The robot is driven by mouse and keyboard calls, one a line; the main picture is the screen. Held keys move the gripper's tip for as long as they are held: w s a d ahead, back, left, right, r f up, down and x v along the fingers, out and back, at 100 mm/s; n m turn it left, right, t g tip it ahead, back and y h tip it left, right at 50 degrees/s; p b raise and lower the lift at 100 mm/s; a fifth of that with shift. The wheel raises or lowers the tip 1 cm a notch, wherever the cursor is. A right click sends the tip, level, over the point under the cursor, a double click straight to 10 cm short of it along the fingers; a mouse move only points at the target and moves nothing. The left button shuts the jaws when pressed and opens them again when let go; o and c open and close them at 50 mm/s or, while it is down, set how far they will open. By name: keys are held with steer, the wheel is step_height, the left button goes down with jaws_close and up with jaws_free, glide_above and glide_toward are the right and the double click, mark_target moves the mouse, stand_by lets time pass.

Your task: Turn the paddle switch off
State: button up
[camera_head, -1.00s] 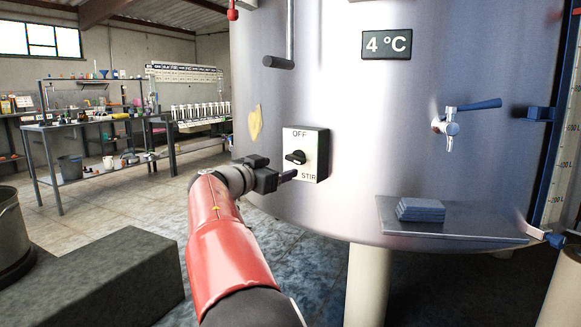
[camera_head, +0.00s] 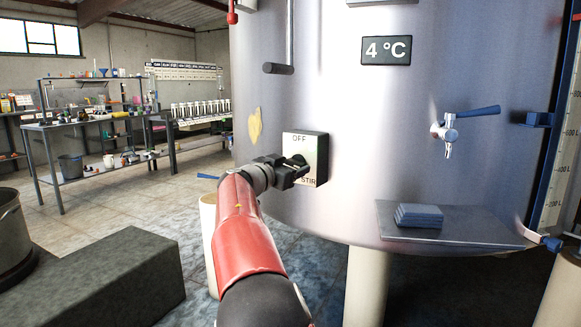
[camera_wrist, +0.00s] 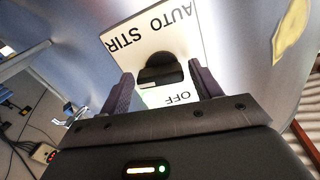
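The paddle switch is a black knob (camera_wrist: 162,72) on a white plate marked OFF and STIR, on a dark box (camera_head: 322,158) on the tank's front. The wrist view shows AUTO STIR along one end of the plate and OFF near my gripper. My gripper (camera_wrist: 162,88) is open, with one finger on each side of the knob and gaps between. In the head view my gripper (camera_head: 299,169) is in front of the plate's lower part and partly covers the knob. I cannot tell which mark the paddle points to.
The steel tank (camera_head: 400,100) carries a 4 °C display (camera_head: 386,50), a blue-handled tap (camera_head: 452,125) and a shelf (camera_head: 460,231) with blue cloths (camera_head: 419,216). A dark grey block (camera_head: 105,275) is at lower left. Open floor lies between the block and the tank.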

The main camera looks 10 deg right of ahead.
steer(key=c, duration=0.7)
steer(key=shift+n, duration=0.3)
steer(key=n+b, duration=0.1)
steer(key=n, duration=0.2)
steer(key=shift+b, duration=0.4)
steer(key=n, duration=0.5)
steer(key=shift+r, duration=0.15)
steer(key=n+p, duration=0.1)
steer(key=n, duration=0.4)
steer(key=shift+r, duration=0.2)
steer(key=n+p, duration=0.2)
steer(key=n, duration=0.4)
steer(key=shift+a, duration=0.1)
